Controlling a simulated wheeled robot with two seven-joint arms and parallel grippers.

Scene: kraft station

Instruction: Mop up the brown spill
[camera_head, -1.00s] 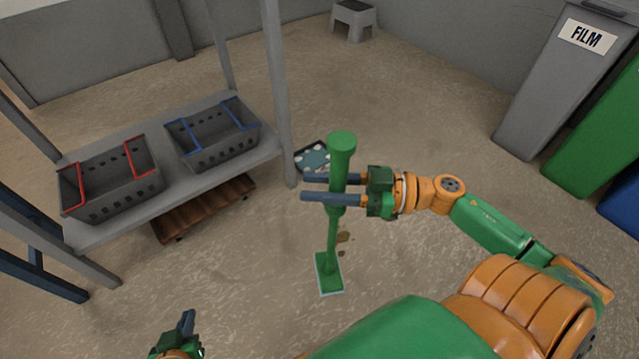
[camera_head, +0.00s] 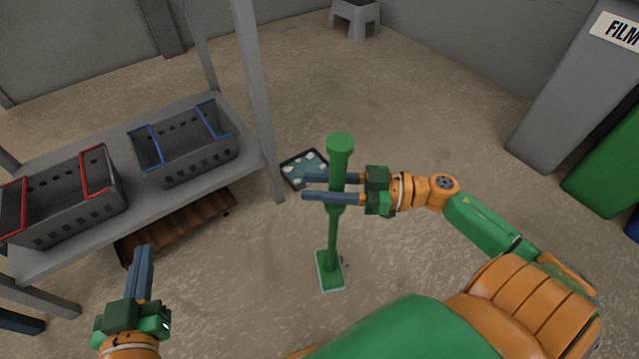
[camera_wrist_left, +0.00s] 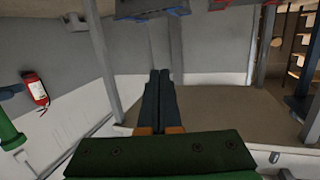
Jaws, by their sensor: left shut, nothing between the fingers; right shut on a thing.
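The green mop (camera_head: 333,225) stands nearly upright, its flat rectangular head (camera_head: 331,283) down on the floor. My right gripper (camera_head: 310,187) is shut on the upper part of the mop's handle. Of the brown spill, only a small dark trace shows at the right edge of the mop head; whether more lies under the head is hidden. My left gripper (camera_head: 143,253) is shut and empty at the lower left, well apart from the mop. Its closed fingers also show in the left wrist view (camera_wrist_left: 161,80).
A grey shelf (camera_head: 150,205) with a red-trimmed crate (camera_head: 70,205) and a blue-trimmed crate (camera_head: 190,160) stands at left. A dark tray (camera_head: 290,172) lies beyond the mop. A stool (camera_head: 355,18) and bins (camera_head: 575,90) stand farther back. Floor around the mop is mostly clear.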

